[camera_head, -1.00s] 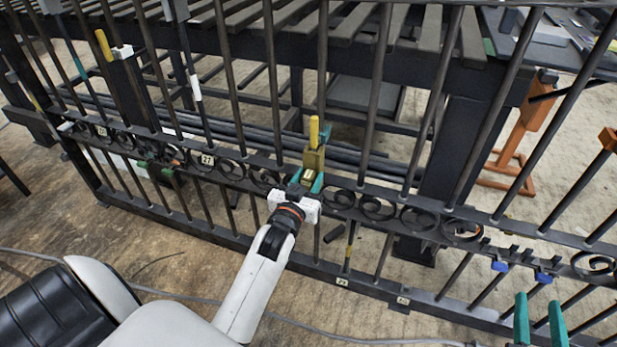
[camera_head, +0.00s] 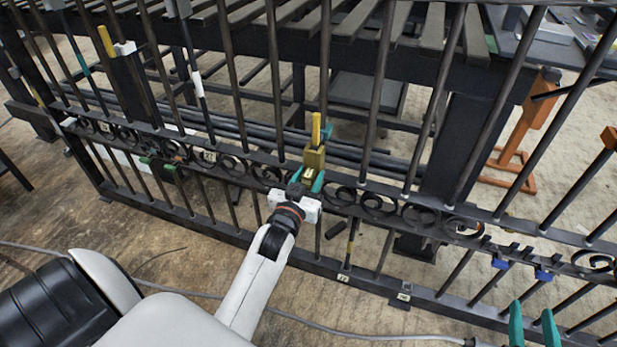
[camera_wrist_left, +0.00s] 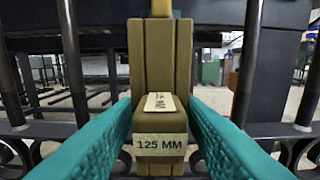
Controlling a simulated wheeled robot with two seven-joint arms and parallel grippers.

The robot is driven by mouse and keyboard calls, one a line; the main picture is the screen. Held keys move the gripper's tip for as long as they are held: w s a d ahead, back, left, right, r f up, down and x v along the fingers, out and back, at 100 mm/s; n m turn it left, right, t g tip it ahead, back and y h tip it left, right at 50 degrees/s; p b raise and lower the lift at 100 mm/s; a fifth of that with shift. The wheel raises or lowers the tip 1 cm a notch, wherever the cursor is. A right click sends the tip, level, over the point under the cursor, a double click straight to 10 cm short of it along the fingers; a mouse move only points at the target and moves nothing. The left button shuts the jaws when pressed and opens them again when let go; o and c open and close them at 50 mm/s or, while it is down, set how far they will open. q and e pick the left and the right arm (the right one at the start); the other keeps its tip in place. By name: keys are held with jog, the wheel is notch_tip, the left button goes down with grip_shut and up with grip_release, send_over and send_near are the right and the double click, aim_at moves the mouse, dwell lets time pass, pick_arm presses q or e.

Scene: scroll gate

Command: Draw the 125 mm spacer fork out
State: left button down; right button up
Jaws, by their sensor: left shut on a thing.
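The 125 mm spacer fork is a brass-coloured block (camera_head: 314,158) with a yellow upright part (camera_head: 316,128), at the gate's scroll band in the head view. My left gripper (camera_head: 307,181) is shut on it from the near side. In the left wrist view the fork (camera_wrist_left: 160,90) is upright between the teal fingers, its front tab labelled "125 MM" (camera_wrist_left: 160,144). The fork's far side, behind the block, is hidden. My right gripper (camera_head: 533,324) shows at the bottom right, teal fingers apart and empty, away from the fork.
Dark gate bars (camera_head: 376,90) stand on both sides of the fork, with iron scrolls (camera_head: 378,204) along the band. Another yellow-topped piece (camera_head: 106,42) stands at the upper left. Blue clips (camera_head: 543,275) sit on the right rail. A cable lies on the floor.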

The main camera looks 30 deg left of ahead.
pick_arm(q)
jog(key=shift+r, duration=0.1)
